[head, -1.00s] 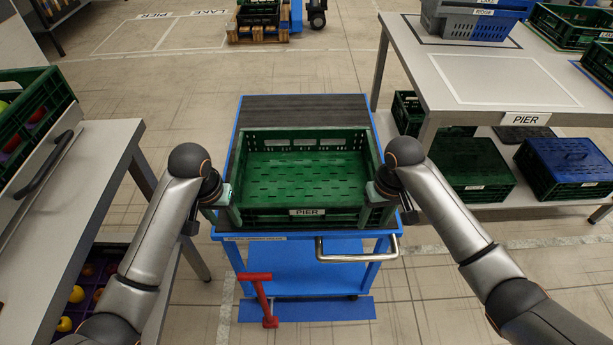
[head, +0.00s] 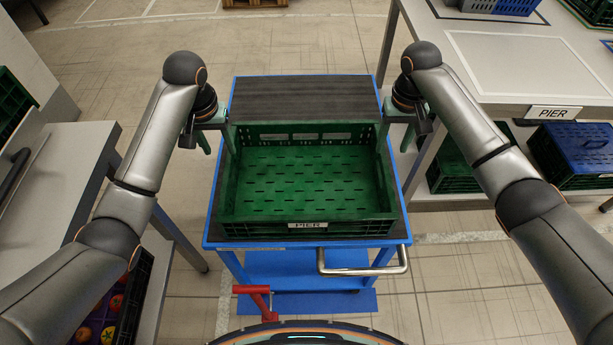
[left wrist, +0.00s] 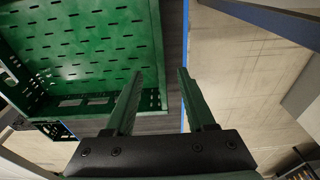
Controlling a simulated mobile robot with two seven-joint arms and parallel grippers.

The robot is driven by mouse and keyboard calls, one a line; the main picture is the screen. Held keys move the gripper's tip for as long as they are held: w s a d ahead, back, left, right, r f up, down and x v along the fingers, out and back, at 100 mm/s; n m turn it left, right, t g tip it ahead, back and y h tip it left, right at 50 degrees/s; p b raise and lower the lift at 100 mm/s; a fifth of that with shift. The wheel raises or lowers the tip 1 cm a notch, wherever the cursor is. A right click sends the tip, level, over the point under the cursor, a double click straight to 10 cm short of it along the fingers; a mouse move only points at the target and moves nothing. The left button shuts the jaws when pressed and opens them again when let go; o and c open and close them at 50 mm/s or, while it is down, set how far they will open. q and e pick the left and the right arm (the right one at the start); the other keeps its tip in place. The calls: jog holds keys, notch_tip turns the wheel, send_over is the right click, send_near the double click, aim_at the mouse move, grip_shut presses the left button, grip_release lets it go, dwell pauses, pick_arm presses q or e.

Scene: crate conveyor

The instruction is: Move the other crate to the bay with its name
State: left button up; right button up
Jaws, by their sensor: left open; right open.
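An empty green crate (head: 308,229) with a PIER label on its near wall stands upright on the blue cart (head: 209,228). My left gripper (head: 217,142) is open beside the crate's far left corner. In the left wrist view, its two fingers (left wrist: 158,85) are apart with nothing held between them, and the crate (left wrist: 85,50) lies to their left. My right gripper (head: 397,136) is open beside the crate's far right corner.
A grey-and-blue crate (head: 500,6) stands at the back of the right table (head: 490,100). A green crate and a blue-lidded crate (head: 580,145) sit on its lower shelf. A grey bench (head: 60,170) is on the left. A silver handle (head: 362,270) sticks out from the cart's front.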

aim_at(230, 172)
pick_arm(q)
jog(key=f, duration=0.4)
jog(key=w+f, duration=0.1)
jog(key=f, duration=0.7)
jog(key=shift+w+f, duration=0.25)
jog(key=shift+w, duration=0.05)
pick_arm(e)
notch_tip(230, 172, down, 13)
jog(key=shift+r, duration=0.2)
pick_arm(q)
grip_shut()
pick_arm(e)
grip_shut()
pick_arm(q)
jog(key=shift+r, duration=0.1)
pick_arm(e)
jog(key=shift+w, duration=0.1)
